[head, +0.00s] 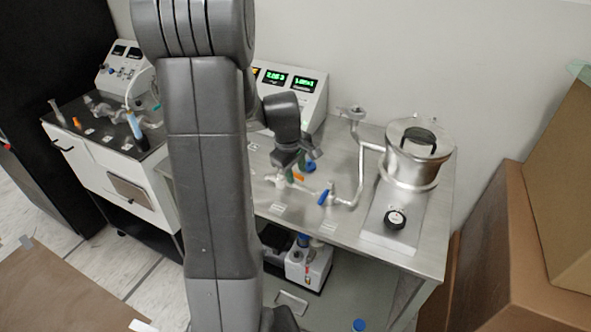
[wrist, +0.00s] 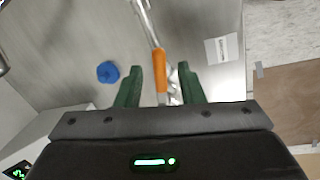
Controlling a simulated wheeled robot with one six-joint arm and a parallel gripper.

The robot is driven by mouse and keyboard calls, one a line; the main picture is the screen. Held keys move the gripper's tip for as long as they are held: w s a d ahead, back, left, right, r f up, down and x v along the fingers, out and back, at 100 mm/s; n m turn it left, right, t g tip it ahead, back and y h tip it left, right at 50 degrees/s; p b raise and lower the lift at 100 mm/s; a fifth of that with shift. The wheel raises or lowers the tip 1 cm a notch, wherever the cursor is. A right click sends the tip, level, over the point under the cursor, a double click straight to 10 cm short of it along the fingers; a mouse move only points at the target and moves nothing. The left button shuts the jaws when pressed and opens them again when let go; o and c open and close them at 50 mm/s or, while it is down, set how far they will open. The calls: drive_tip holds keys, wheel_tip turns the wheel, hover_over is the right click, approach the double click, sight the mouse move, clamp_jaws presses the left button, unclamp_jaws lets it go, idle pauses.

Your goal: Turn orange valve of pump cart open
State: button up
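The orange valve handle (wrist: 158,68) lies between the two green fingers of my gripper (wrist: 160,78) in the wrist view. The fingers are spread, with a visible gap to the handle on the left side; contact on the right is hard to judge. The handle lies roughly in line with a metal pipe. In the head view, my gripper (head: 288,173) is over the metal top of the pump cart (head: 350,234), and the orange valve (head: 299,177) shows just beside its fingers, partly hidden.
A blue valve handle (head: 323,197) sits right of the orange one on the piping. A blue knob (wrist: 108,72) is left of my fingers in the wrist view. A steel vessel (head: 412,160) and a display box (head: 300,90) stand on the cart. Cardboard boxes (head: 510,245) are at right.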

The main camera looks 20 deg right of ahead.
clamp_jaws()
drive_tip(key=shift+w+d+n+p, duration=0.2)
drive_tip(key=shift+d+n, duration=0.15)
drive_tip(key=shift+n, duration=0.4)
drive_tip(key=shift+w+d+n+p, duration=0.2)
drive_tip(key=shift+d+n, duration=0.1)
drive_tip(key=shift+n, duration=0.45)
unclamp_jaws()
